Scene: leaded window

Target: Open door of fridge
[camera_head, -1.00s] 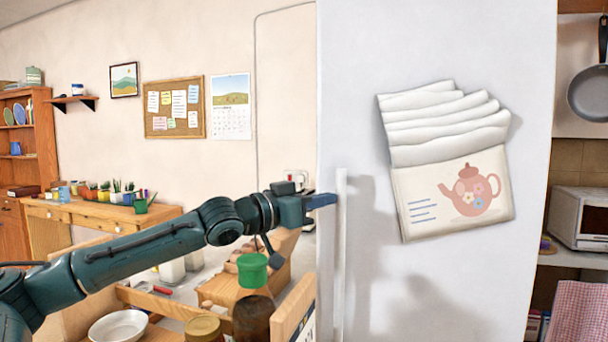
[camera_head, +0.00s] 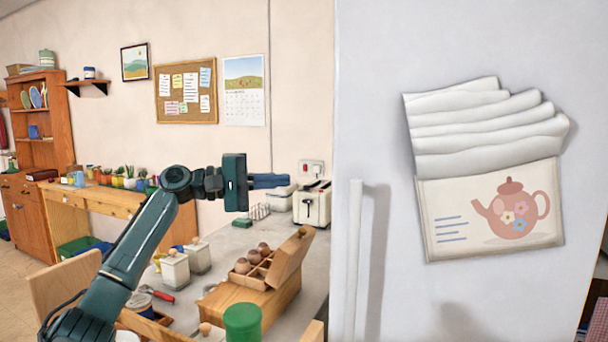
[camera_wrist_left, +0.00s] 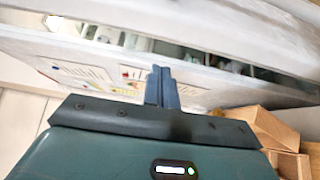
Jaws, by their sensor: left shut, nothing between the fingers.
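The fridge door (camera_head: 405,45) is a large white panel filling the right of the head view. Its long upright white handle (camera_head: 354,255) is near the left edge. My left gripper (camera_head: 270,181) is left of the door and handle, apart from the handle, with its blue fingers shut and empty. In the left wrist view the shut fingers (camera_wrist_left: 161,88) point at a white panel with papers on it. Beyond that panel is a dark gap with blurred shapes, below another white slab. I cannot tell for sure if this gap is the door standing ajar. My right gripper is not in view.
A pouch with a teapot picture (camera_head: 490,212) hangs on the door. A wooden desk and cabinet stand farther left.

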